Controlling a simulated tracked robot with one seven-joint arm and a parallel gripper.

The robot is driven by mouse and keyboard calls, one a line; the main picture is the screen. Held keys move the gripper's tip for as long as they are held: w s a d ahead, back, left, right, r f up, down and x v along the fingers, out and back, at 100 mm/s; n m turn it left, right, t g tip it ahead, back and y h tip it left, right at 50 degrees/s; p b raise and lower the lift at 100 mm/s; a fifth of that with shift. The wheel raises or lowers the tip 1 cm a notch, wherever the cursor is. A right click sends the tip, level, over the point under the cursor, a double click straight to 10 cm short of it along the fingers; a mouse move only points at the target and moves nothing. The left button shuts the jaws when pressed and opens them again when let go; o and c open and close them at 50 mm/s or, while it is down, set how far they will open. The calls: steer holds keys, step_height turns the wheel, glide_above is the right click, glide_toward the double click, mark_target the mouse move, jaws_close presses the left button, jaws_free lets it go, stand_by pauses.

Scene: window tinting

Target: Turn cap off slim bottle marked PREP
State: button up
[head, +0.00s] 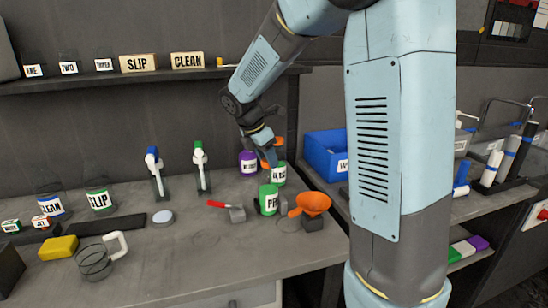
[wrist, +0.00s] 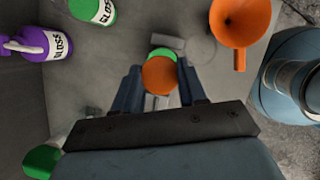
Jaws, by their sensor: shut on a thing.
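A green bottle with a white label starting "PE" (head: 268,198) stands upright near the front of the bench, next to the orange funnel. My gripper (head: 271,160) points down above and behind it in the head view. In the wrist view my gripper (wrist: 158,78) is shut on a round orange cap (wrist: 158,76), held between its two dark fingers. A green round top (wrist: 163,53) shows just past the cap, partly hidden by it. I cannot tell from these views whether cap and bottle touch. The label is partly unreadable.
An orange funnel (head: 313,204) stands close on the right. A purple container (head: 248,163) and a green labelled one (head: 279,174) stand behind. A red-handled tool (head: 217,204) lies to the left. A blue bin (head: 324,158) is at the right.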

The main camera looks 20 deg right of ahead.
steer(key=n, duration=0.2)
steer(key=n+t+y, duration=0.1)
steer(key=n, duration=0.2)
steer(key=shift+t, duration=0.3)
steer(key=n+y, duration=0.1)
steer(key=n, duration=0.1)
steer(key=n+t, duration=0.1)
steer(key=n, duration=0.2)
steer(key=shift+y, duration=0.4)
steer(key=o, duration=1.2)
steer(key=shift+c, duration=0.2)
steer(key=m+h, duration=0.1)
steer(key=m, duration=0.2)
steer(key=m+g+h, duration=0.1)
steer(key=m, duration=0.2)
steer(key=shift+m, duration=0.3)
steer(key=m+g, duration=0.1)
steer(key=m, duration=0.2)
steer(key=m+g+h, duration=0.1)
steer(key=m+g, duration=0.1)
steer(key=m, duration=0.2)
